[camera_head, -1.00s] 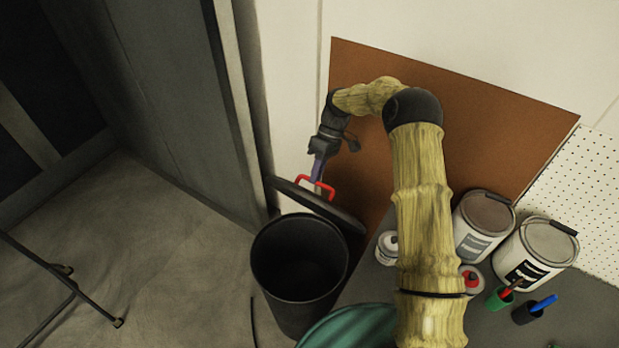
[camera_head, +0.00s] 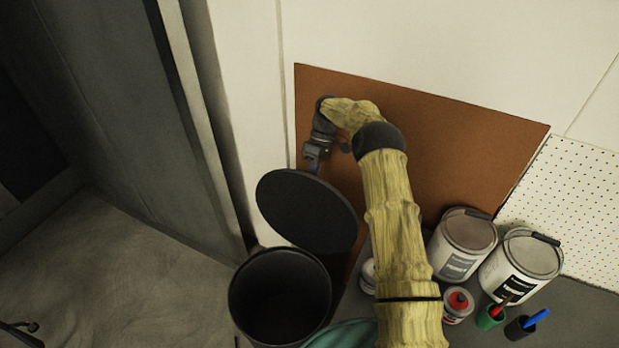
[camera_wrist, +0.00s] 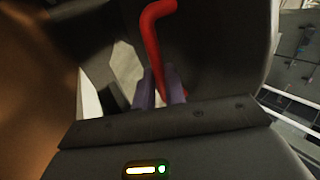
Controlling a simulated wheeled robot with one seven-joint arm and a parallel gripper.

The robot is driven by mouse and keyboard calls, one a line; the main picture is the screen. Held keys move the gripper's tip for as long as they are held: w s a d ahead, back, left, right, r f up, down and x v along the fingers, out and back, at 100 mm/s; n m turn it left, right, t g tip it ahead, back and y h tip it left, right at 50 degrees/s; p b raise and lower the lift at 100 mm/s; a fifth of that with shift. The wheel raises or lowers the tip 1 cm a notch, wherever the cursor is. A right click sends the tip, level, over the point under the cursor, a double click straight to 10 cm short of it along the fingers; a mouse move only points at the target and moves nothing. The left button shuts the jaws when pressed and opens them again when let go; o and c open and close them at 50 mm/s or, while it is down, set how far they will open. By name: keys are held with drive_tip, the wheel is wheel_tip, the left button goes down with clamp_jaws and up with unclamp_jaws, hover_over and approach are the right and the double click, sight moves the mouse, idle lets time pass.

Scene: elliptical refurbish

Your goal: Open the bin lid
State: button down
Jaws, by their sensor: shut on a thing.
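The black round bin (camera_head: 280,300) stands on the floor with its dark inside showing. Its black lid (camera_head: 307,210) is raised and tilted steeply up behind the bin opening, with its underside facing the head camera. My gripper (camera_head: 313,167) is at the lid's upper far side, partly hidden behind it. In the wrist view the red lid handle (camera_wrist: 157,45) runs down to my purple fingertips (camera_wrist: 160,90), which are shut on it. The dark top of the lid (camera_wrist: 215,50) fills much of that view.
A grey counter (camera_head: 580,310) on the right holds two paint cans (camera_head: 465,245), a small red-topped can (camera_head: 458,304) and green and dark cups with markers. A brown board (camera_head: 450,140) leans on the wall behind my arm. A dark cabinet stands left of the bin.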

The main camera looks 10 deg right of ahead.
drive_tip(key=shift+s+f, duration=0.2)
drive_tip(key=shift+f, duration=0.3)
drive_tip(key=c, duration=1.5)
unclamp_jaws()
drive_tip(key=shift+w+d, duration=0.1)
drive_tip(key=shift+w, duration=0.05)
drive_tip(key=shift+o, duration=0.2)
drive_tip(key=shift+r, duration=0.15)
drive_tip(key=shift+w+r, duration=0.1)
drive_tip(key=shift+r, duration=0.1)
drive_tip(key=p+v, duration=0.4)
drive_tip(key=v, duration=0.3)
drive_tip(key=shift+p, duration=0.5)
